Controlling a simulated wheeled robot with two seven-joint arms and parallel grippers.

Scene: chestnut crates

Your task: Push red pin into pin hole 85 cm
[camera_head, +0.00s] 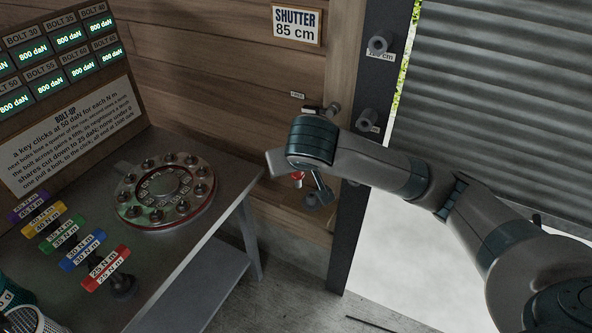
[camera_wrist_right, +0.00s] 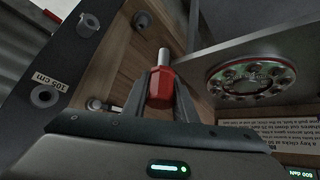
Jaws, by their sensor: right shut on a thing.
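The red pin (camera_wrist_right: 160,92) sits between the fingers of my right gripper (camera_wrist_right: 163,85) in the right wrist view. Its pale metal shank (camera_wrist_right: 164,57) points up, away from the palm. In the head view a small part of the red pin (camera_head: 298,177) shows under my right wrist, near the dark post (camera_head: 347,230). The post carries grey pin holes, an upper one (camera_head: 378,45) and a lower one (camera_head: 367,119). One hole by a 105 cm label shows in the wrist view (camera_wrist_right: 45,95). I cannot make out an 85 cm hole label; my arm hides part of the post.
A sign (camera_head: 297,25) reads SHUTTER 85 cm. The corrugated shutter (camera_head: 510,100) is partly raised at the right. A grey table (camera_head: 195,255) at the left bears a round red-rimmed bolt plate (camera_head: 130,212) and several coloured torque keys. A display panel (camera_head: 60,100) stands behind.

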